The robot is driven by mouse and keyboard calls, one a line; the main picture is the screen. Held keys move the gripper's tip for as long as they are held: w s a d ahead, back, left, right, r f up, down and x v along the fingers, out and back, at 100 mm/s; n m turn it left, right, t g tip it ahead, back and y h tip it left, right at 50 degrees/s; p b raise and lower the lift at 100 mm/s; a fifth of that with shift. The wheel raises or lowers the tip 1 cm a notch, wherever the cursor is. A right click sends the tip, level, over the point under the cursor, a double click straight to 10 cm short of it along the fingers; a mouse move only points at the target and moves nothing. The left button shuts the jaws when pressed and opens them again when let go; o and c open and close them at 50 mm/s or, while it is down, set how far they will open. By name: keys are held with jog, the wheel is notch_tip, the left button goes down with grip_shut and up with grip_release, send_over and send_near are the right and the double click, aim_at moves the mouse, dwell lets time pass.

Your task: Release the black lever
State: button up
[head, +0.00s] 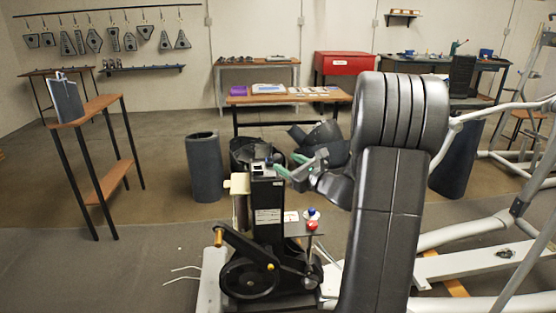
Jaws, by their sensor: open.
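My gripper (290,165) with green fingertips is open, just right of the top of a black upright column (267,210). The column belongs to the elliptical machine and has a small grey and blue part on top. A black lever cannot be clearly told apart there; the dark column top and my gripper blend together. I cannot tell whether the fingers touch anything. A black crank arm with an orange end (219,231) sits lower left, by the black flywheel (247,277).
White machine frame tubes (450,232) lie to the right. A small shelf with a red and blue item (312,219) is right of the column. A grey bin (204,166) and black tubs stand behind. A wooden-topped table (245,100) is farther back.

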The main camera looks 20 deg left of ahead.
jog(key=v, duration=0.6)
jog(key=shift+d, duration=0.2)
jog(key=shift+a, duration=0.1)
jog(key=x, duration=1.3)
jog(key=shift+w+a+p, duration=0.1)
jog(key=shift+a+p, duration=0.25)
jog(key=shift+p, duration=0.05)
jog(key=shift+f, duration=0.6)
jog(key=shift+f+b, duration=0.25)
jog(key=shift+b, duration=0.05)
jog(key=shift+r, duration=0.1)
